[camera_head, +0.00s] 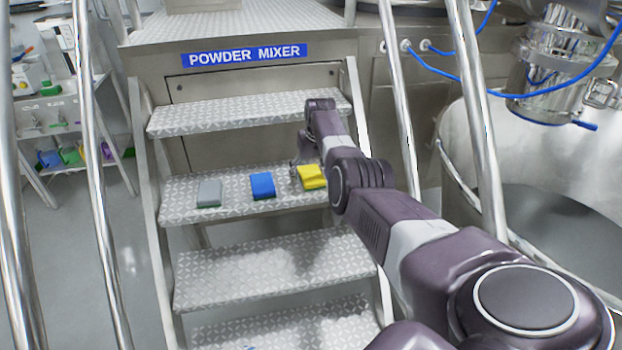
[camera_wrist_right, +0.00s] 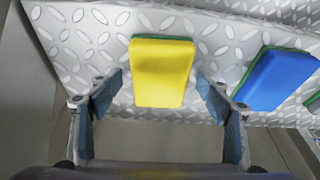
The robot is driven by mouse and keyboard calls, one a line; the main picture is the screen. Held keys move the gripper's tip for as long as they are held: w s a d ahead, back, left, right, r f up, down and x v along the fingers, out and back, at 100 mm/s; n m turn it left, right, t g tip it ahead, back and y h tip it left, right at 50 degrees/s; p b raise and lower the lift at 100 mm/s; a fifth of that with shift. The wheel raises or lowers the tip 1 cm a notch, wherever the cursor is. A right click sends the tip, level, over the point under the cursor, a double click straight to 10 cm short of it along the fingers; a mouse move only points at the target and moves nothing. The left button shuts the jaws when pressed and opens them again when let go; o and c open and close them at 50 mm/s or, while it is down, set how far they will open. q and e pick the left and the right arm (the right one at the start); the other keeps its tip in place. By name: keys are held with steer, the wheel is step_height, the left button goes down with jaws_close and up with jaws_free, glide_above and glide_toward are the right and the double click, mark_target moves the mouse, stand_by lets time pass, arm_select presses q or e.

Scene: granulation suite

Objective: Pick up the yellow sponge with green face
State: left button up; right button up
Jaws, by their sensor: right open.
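The yellow sponge (camera_head: 311,177) lies on a metal stair tread, at the right of a row of sponges. In the right wrist view the yellow sponge (camera_wrist_right: 162,72) lies ahead, between the lines of the fingers, with a thin green strip along its far edge. My right gripper (camera_wrist_right: 160,97) is open, one finger on each side of the sponge's near part. Whether the fingers touch it I cannot tell. In the head view my right gripper (camera_head: 300,165) is at the sponge, partly hidden by my own arm. My left gripper is not in view.
A blue sponge (camera_head: 262,186) lies left of the yellow one and a grey sponge (camera_head: 209,193) farther left, on the same tread (camera_head: 235,205). Another tread (camera_head: 250,115) is above. Metal handrails (camera_head: 400,120) flank the stairs.

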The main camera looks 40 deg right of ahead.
mark_target(312, 174)
steer(key=c, duration=1)
step_height(312, 174, up, 20)
steer(key=shift+o, duration=1.1)
steer(key=c, duration=0.3)
steer(key=shift+c, duration=0.3)
